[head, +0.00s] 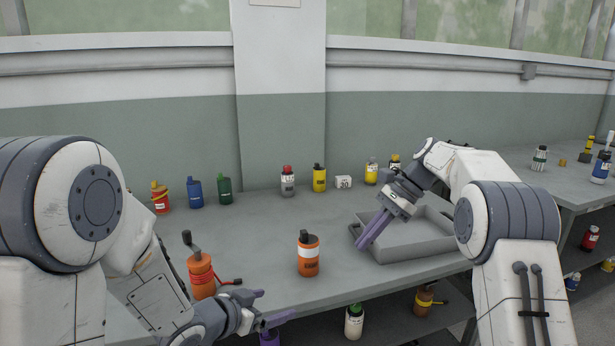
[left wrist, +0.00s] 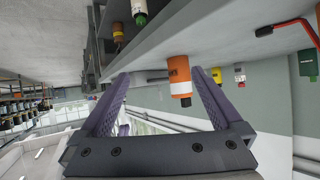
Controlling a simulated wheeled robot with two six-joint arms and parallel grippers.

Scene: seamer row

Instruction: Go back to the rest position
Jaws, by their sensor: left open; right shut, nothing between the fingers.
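My left gripper (head: 276,306) is open at the front edge of the grey table, low in the head view. Its two purple fingers spread wide in the left wrist view (left wrist: 158,77), with nothing held. Beyond them in that view is an orange bottle with a white band and dark cap (left wrist: 180,77); it appears upside down there. The same orange bottle (head: 308,256) stands upright on the table in the head view, apart from the gripper. My right gripper (head: 363,245) is shut and empty, pointing down-left over the left side of a grey tray.
The grey tray (head: 418,246) looks empty. An orange container with a crank and red cord (head: 201,276) stands close behind my left arm. Several bottles and a white number block (head: 343,182) line the back. More bottles, including a white one (head: 354,322), are on the lower shelf.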

